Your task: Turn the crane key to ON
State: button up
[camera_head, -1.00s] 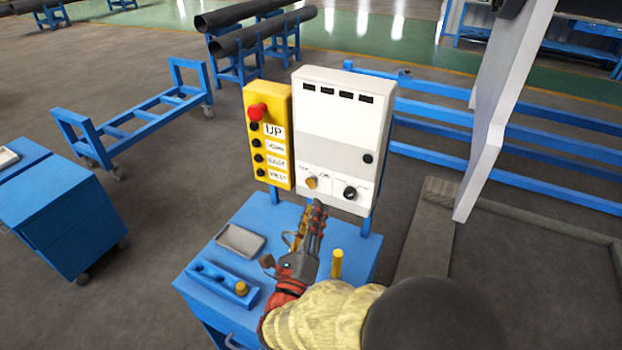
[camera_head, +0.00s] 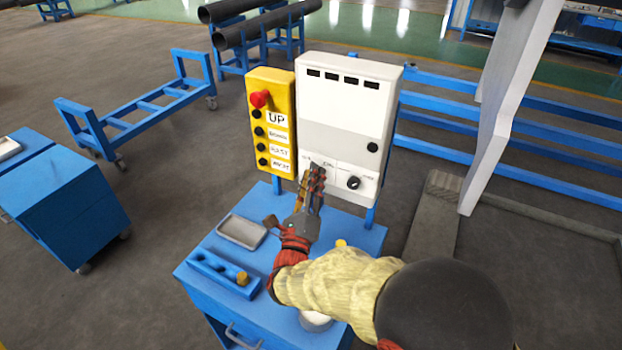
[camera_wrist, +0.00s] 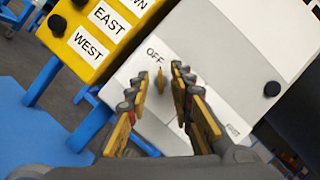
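The crane key is a small gold key (camera_wrist: 161,80) on the lower front of the white control box (camera_head: 343,105). In the wrist view it stands upright just below the OFF label (camera_wrist: 153,55). My gripper (camera_wrist: 159,80) is open, with one finger on each side of the key in the picture. A gap shows between the key and both fingers; I cannot tell how far in depth the tips are from it. In the head view my gripper (camera_head: 316,168) covers the key. The ON label is not clearly readable.
A yellow button box (camera_head: 270,120) with a red button stands left of the white box. A black knob (camera_head: 354,183) sits right of the key. Below is a blue cart (camera_head: 350,235) with a grey tray (camera_head: 242,231) and a blue holder (camera_head: 222,273).

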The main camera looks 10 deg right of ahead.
jog(key=shift+c, duration=0.6)
jog(key=c, duration=0.4)
grip_shut()
jog(key=shift+f+m, duration=0.1)
jog(key=shift+m, duration=0.2)
jog(key=shift+w+a+m+g+h+b, duration=0.1)
jog(key=shift+m+g+h+b, duration=1.3)
jog(key=shift+m, duration=2.65)
jog(key=shift+a+m+g+h+b, duration=0.1)
jog(key=shift+m+g+h+b, duration=0.7)
jog(key=shift+m+h, duration=2.2)
jog(key=shift+w+a+m+g+h+b, duration=0.1)
jog(key=shift+m+g+h+b, duration=0.75)
jog(key=shift+m, duration=4.3)
jog(key=shift+g+y+b, duration=0.25)
jog(key=shift+b, duration=0.25)
jog(key=shift+o, duration=0.3)
grip_release()
